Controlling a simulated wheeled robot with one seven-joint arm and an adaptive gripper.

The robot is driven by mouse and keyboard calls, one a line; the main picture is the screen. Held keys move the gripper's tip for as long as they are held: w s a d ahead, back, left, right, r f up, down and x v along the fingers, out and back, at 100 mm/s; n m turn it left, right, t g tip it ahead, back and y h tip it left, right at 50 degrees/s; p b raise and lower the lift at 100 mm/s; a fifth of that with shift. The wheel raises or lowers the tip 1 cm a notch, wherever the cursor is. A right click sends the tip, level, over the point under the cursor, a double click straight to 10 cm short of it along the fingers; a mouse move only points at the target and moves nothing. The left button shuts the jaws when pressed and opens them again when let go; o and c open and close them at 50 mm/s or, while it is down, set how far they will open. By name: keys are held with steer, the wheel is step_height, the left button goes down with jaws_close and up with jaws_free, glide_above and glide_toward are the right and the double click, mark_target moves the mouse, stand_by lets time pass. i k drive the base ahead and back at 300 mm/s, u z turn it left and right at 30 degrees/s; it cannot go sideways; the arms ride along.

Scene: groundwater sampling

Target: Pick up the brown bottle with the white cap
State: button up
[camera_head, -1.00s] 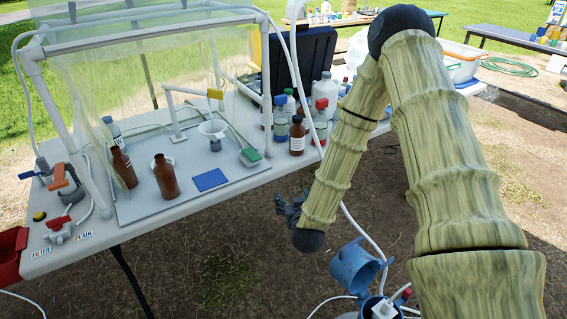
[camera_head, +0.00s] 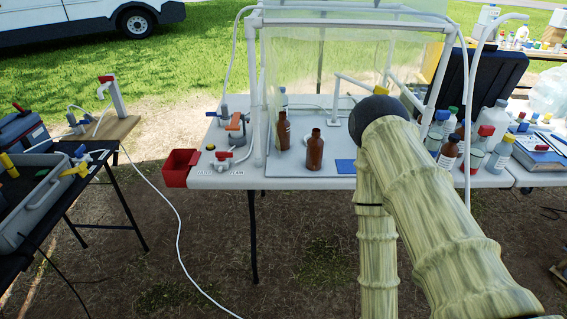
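My arm crosses the right half of the view and covers part of the table. My gripper is out of view below the picture's bottom edge.
White-capped and coloured-capped bottles crowd around the brown one, with a white jug (camera_head: 492,120) behind. A white pipe frame (camera_head: 258,90) and a hanging hose (camera_head: 467,130) stand nearby. A red bin (camera_head: 179,168) is at the table's left end. Open ground lies in front.

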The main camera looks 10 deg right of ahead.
mark_target(314, 145)
steer(key=u, duration=0.05)
steer(key=k, duration=0.25)
steer(key=u, duration=0.9)
steer(key=i, duration=0.95)
steer(key=z, duration=0.7)
